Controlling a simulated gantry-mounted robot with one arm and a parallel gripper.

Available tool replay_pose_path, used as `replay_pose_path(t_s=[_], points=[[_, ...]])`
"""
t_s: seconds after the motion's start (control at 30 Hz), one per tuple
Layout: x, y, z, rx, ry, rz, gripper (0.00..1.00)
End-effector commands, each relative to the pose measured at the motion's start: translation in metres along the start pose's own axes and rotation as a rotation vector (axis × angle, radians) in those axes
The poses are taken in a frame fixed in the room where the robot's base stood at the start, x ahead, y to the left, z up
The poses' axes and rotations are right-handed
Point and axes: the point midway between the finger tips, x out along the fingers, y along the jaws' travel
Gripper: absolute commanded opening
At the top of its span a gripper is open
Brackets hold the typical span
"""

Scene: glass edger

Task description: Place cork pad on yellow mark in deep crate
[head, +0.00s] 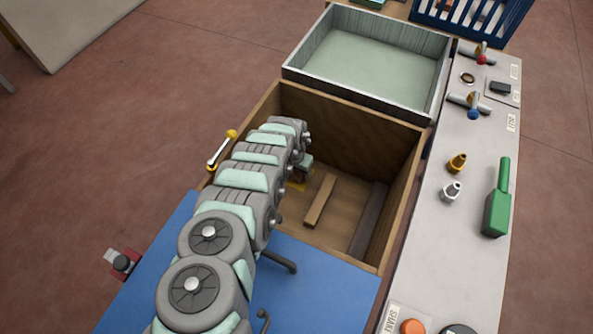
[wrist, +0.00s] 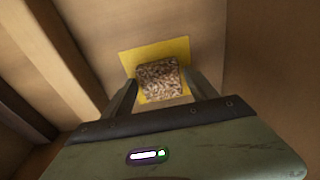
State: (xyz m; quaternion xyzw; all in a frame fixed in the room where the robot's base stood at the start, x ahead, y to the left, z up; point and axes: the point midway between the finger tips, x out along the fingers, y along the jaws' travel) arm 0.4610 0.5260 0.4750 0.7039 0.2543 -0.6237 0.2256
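The cork pad (wrist: 160,80) is a speckled brown block between the two fingertips of my gripper (wrist: 160,84). The fingers are shut on its sides. Behind it in the wrist view is the yellow mark (wrist: 130,60), a flat square on the floor of the deep crate (wrist: 265,60); the pad overlaps its middle. I cannot tell whether the pad touches the mark. In the head view my arm reaches into the deep wooden crate (head: 397,175). An edge of the yellow mark (head: 297,187) shows there, and the arm hides the pad.
A light wooden strip (head: 320,201) and a darker strip (head: 369,218) lie on the crate floor, right of my gripper. A shallow grey-green tray (head: 375,65) adjoins the crate's back. A control panel (head: 475,135) with levers and a green-handled tool (head: 498,205) runs along the right.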

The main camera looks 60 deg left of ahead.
Motion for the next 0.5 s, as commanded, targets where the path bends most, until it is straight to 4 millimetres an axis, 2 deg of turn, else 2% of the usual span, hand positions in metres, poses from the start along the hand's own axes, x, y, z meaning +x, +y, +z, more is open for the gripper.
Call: replay_pose_path(t_s=[0.1,0.33,0.5], points=[[0.000,0.000,0.000,0.000,0.000,0.000,0.75],[-0.001,-0.001,0.000,-0.001,0.000,0.000,0.75],[-0.015,-0.001,-0.002,0.000,0.002,-0.001,0.75]])
